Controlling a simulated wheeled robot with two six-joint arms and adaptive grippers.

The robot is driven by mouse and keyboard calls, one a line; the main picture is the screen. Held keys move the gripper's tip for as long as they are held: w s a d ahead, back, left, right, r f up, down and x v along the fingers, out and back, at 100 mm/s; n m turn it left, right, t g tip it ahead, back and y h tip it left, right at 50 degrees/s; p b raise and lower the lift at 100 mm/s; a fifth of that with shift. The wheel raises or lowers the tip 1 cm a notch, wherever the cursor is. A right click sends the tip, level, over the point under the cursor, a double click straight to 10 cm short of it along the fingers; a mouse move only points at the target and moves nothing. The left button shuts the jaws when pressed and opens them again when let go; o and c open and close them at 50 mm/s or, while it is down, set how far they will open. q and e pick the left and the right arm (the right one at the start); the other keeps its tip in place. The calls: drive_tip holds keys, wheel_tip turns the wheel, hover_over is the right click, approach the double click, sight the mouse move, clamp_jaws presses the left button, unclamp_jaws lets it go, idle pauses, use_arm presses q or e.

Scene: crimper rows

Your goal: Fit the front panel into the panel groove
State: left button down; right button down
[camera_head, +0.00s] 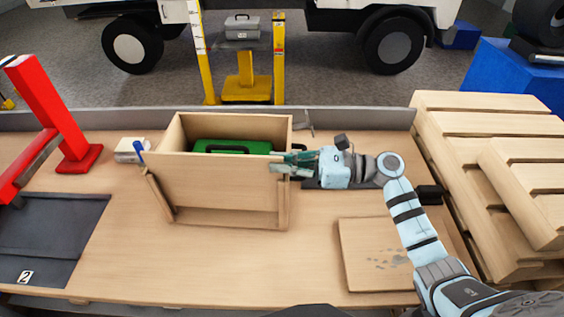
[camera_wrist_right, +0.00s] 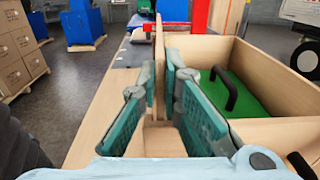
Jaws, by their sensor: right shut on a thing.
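The wooden front panel (camera_head: 215,178) stands roughly upright across the front of the wooden box (camera_head: 229,122). My right gripper (camera_head: 287,163) is shut on the panel's right edge near its top. In the right wrist view, the panel (camera_wrist_right: 158,62) shows edge-on between the two fingers (camera_wrist_right: 160,95). The groove is at the box front, where the side posts (camera_head: 160,196) and a low rail (camera_head: 230,217) show below the panel. I cannot tell how deep the panel sits in it. A green case (camera_head: 232,146) with a black handle lies inside the box. My left gripper is not in view.
A loose wooden board (camera_head: 365,270) lies on the table at the lower right. Wooden pallets (camera_head: 490,125) are stacked at the right. A red stand (camera_head: 62,118) and a dark mat (camera_head: 45,235) are at the left. The table in front of the box is clear.

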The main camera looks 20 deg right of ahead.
drive_tip(key=shift+f+b, duration=0.45)
drive_tip(key=shift+f, duration=0.3)
drive_tip(key=c, duration=1.7)
unclamp_jaws()
drive_tip(key=shift+f, duration=0.1)
drive_tip(key=v, duration=1.2)
drive_tip(key=shift+a, duration=0.1)
drive_tip(key=shift+s, duration=0.1)
